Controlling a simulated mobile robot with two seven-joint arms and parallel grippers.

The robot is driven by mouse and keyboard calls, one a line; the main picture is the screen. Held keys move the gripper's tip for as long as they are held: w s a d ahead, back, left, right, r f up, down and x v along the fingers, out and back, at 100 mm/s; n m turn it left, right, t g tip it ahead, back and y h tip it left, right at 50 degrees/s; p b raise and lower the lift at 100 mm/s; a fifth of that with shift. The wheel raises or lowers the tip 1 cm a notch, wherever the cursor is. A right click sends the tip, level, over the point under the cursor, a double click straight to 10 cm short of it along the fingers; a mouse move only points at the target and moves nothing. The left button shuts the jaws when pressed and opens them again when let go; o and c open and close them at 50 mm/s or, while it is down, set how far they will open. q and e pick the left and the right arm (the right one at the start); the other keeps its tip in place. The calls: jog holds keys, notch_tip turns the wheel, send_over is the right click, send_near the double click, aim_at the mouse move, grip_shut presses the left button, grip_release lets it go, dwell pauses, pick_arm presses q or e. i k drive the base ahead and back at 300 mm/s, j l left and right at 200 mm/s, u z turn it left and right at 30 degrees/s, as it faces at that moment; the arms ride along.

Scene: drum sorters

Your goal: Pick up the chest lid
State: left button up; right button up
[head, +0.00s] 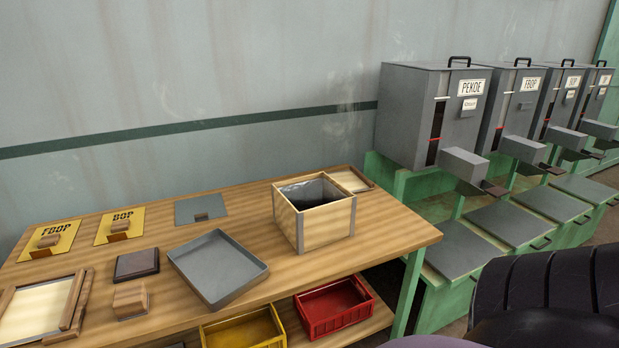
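An open square wooden chest (326,222) with metal-edged corners and a dark, shiny lining stands near the right end of the wooden table. A pale flat panel (350,181) with a brown edge strip lies behind it, partly hidden by the chest. A second pale panel (38,314) with brown wooden strips lies at the table's front left, cut off by the picture edge. I cannot tell for sure which panel is the chest lid. Neither of my grippers is in view.
A grey tray (218,268), a dark block (136,264), a light wooden block (130,300) and yellow label plates (120,225) occupy the table (395,232). Red (335,306) and yellow (244,332) bins sit below. Grey dispensers (432,112) stand right; dark ribbed shapes fill the lower right.

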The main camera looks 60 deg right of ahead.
aim_at(352, 179)
jog(key=z, duration=1.95)
